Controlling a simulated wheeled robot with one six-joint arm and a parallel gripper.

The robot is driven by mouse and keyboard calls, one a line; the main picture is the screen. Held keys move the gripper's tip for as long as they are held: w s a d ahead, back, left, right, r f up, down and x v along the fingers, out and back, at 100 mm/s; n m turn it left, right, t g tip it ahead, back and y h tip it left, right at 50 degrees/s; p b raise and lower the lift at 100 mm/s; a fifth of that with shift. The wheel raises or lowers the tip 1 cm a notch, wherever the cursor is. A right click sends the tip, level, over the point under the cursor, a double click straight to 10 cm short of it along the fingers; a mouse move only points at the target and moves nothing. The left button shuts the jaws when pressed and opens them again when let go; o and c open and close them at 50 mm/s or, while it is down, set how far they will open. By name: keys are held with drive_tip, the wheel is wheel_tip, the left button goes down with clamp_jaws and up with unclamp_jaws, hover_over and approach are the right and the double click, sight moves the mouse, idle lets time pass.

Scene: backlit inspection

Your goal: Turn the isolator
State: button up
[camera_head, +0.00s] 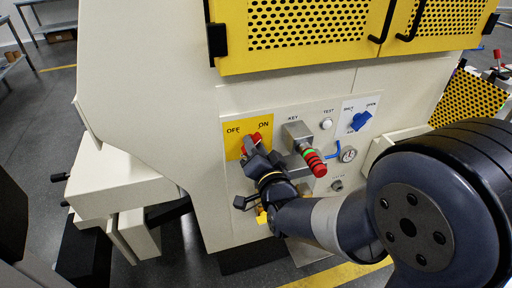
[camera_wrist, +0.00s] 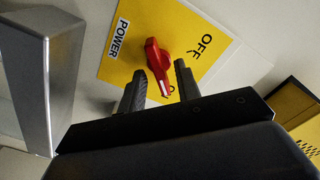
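The isolator is a red rotary handle (camera_head: 256,136) on a yellow plate (camera_head: 231,146) marked OFF at left and ON at right. My gripper (camera_head: 251,148) is at the handle and hides part of it. In the wrist view the red handle (camera_wrist: 157,58) lies between the two fingers of my gripper (camera_wrist: 160,82). The fingers are apart, with a visible gap on the right side; contact on the left is unclear. The handle's white-marked end points down between the fingers, away from the OFF label. The yellow plate (camera_wrist: 118,68) also reads POWER there.
Right of the plate are a grey key block (camera_head: 297,133) with a red and green striped piece, a white TEST button (camera_head: 326,124), a blue selector (camera_head: 359,121) and a gauge (camera_head: 348,154). A grey metal block (camera_wrist: 25,75) stands close at left in the wrist view.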

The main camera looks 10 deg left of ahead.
clamp_jaws()
idle(0.3)
drive_tip(key=shift+n+b, duration=0.3)
drive_tip(key=shift+b, duration=0.15)
drive_tip(key=shift+f+n+b, duration=0.15)
drive_tip(key=shift+n+b, duration=0.75)
drive_tip(key=shift+b, duration=0.1)
drive_tip(key=n+b, duration=0.3)
drive_tip(key=n, duration=0.1)
drive_tip(key=shift+s+a+n, duration=0.1)
drive_tip(key=shift+a+n, duration=0.05)
drive_tip(key=shift+n, duration=0.15)
drive_tip(key=n+b, duration=0.2)
drive_tip(key=n, duration=0.3)
drive_tip(key=shift+s+a, duration=0.1)
drive_tip(key=n, duration=0.5)
drive_tip(key=shift+a+n, duration=0.1)
drive_tip(key=shift+n, duration=0.5)
